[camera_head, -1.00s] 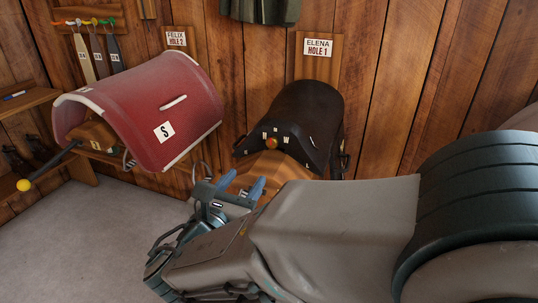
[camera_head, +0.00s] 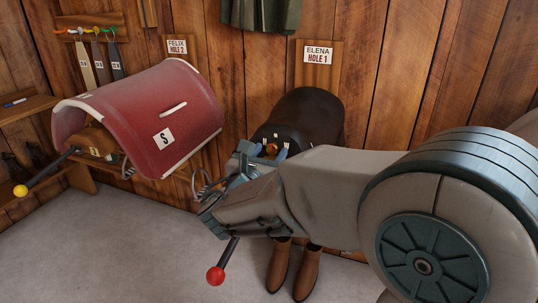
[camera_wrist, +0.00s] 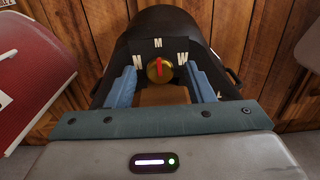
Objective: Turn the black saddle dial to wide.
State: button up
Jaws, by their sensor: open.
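The black saddle (camera_head: 308,108) sits on its rack against the wood wall, under the ELENA HOLE 1 sign. Its round dial (camera_wrist: 152,76) is on the saddle's front, with letters N at left, M above and W at right. The dial's red pointer (camera_wrist: 159,66) stands roughly upright, towards M. In the head view the dial (camera_head: 271,148) is partly behind my gripper. My gripper (camera_wrist: 162,88) is open, its blue fingers on either side of the dial in the wrist view. I cannot tell whether they touch it.
A red saddle (camera_head: 150,115) marked S is on the left, under the FELIX HOLE 2 sign. A yellow-knobbed lever (camera_head: 21,190) and a red-knobbed lever (camera_head: 215,275) stick out. Brown boots (camera_head: 280,265) stand below the black saddle. The grey floor at front left is clear.

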jog(key=shift+c, duration=0.3)
jog(key=c, duration=0.9)
jog(key=shift+f+b, duration=0.1)
jog(key=shift+b, duration=0.25)
jog(key=shift+f+m+b, duration=0.15)
jog(key=shift+m+b, duration=0.85)
jog(key=shift+b, duration=0.25)
jog(key=m+b, duration=0.3)
jog(key=b, duration=0.2)
jog(key=shift+f+m, duration=0.1)
jog(key=shift+m, duration=0.2)
jog(key=m+b, duration=0.4)
jog(key=b, duration=0.2)
jog(key=shift+m, duration=0.4)
jog(key=shift+r+m+b, duration=0.2)
jog(key=shift+m+b, duration=0.4)
jog(key=shift+b, duration=0.05)
jog(key=shift+r, duration=0.1)
